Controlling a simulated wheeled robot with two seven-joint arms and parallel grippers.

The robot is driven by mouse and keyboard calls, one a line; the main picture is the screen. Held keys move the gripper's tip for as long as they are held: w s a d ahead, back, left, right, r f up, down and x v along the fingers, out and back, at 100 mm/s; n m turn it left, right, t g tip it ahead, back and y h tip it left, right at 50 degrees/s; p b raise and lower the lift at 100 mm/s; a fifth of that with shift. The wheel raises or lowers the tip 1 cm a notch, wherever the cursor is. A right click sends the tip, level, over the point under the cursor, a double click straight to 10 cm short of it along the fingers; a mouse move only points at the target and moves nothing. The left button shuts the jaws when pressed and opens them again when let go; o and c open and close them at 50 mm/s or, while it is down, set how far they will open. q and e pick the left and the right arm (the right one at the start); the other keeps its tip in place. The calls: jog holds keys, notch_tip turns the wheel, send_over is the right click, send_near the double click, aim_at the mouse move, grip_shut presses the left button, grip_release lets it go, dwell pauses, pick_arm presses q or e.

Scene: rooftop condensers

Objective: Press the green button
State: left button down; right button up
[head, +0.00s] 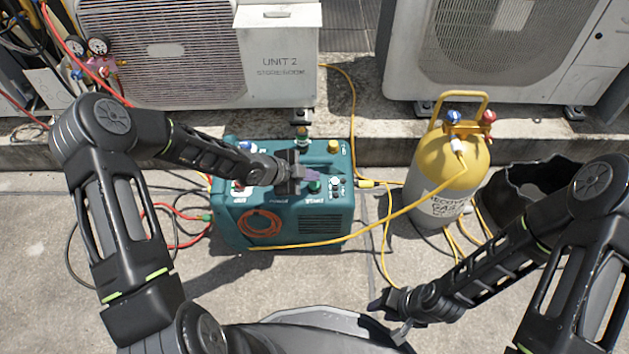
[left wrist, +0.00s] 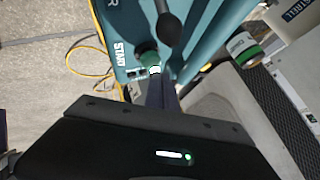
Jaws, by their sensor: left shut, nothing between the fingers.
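The green button (head: 315,187) is on the front top edge of the teal machine (head: 285,222). In the left wrist view the green button (left wrist: 148,56) sits beside the word START. My left gripper (head: 312,175) is shut and empty, with its fingertips right at the button.
A yellow and grey gas cylinder (head: 447,170) stands right of the machine, beside a black bucket (head: 525,190). A yellow hose (head: 385,218) crosses the machine's front. Condenser units (head: 277,60) stand behind. Hoses lie on the paving.

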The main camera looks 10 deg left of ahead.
aim_at(312, 185)
pick_arm(q)
notch_tip(312, 185, up, 5)
jog(key=p, duration=0.4)
jog(key=shift+p, duration=0.35)
dwell(0.8)
